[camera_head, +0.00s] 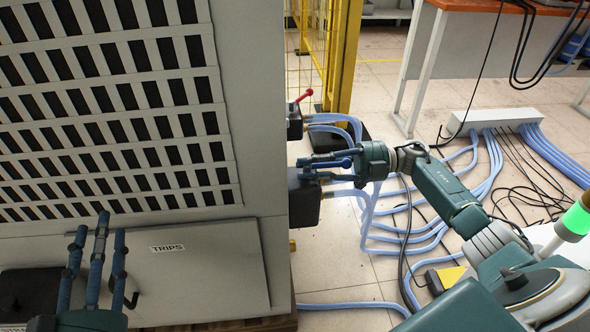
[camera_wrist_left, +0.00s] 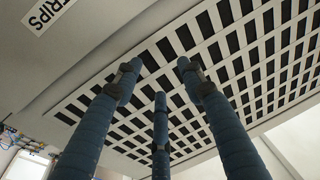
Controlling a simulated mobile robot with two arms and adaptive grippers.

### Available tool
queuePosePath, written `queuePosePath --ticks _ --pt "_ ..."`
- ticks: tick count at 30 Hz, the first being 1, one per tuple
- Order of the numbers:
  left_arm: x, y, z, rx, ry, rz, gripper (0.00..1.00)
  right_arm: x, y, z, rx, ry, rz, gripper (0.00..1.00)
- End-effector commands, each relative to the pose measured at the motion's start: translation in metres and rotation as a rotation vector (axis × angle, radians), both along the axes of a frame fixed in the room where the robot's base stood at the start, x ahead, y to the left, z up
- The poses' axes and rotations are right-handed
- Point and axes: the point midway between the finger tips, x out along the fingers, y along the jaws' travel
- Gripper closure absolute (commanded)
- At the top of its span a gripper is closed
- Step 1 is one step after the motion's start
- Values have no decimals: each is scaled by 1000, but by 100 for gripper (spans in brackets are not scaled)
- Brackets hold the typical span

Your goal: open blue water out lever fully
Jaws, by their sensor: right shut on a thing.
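The blue water out lever (camera_head: 338,163) is at the black valve block (camera_head: 305,201) on the right side of the heater cabinet in the head view. My right gripper (camera_head: 322,162) reaches in from the right and is shut on the blue lever. Its fingers hide part of the lever, so its exact angle is hard to tell. My left gripper (camera_head: 98,228) is at the lower left, in front of the cabinet's lower panel. Its three blue fingers stand apart and empty, and they also show in the left wrist view (camera_wrist_left: 160,85).
A red lever (camera_head: 304,96) sits on another valve block behind the blue one. Light blue hoses (camera_head: 372,222) run from the blocks to a white manifold (camera_head: 497,121) on the floor. A yellow post (camera_head: 343,55) and an orange-topped table (camera_head: 480,6) stand behind.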

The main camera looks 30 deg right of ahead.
Motion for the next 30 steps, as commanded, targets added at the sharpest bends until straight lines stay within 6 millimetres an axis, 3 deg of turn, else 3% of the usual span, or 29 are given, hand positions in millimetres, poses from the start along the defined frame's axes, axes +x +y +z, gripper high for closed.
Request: queuePosePath --ticks 7,18,19,20,30 --pt "-3 -2 19 -22 -81 -4 60 -3 -8 1 -1 -3 6 100" --pt "-3 -2 20 -24 -87 -5 60 -3 -9 1 -1 -3 6 100" --pt "-3 -2 20 -23 -87 -5 60 -3 -9 1 -1 -3 6 76" --pt "-3 -2 20 -23 -87 -5 60 -3 -9 1 -1 -3 6 70" --pt "-3 -2 20 -23 -86 -5 60 -4 -9 0 -1 -1 8 70"
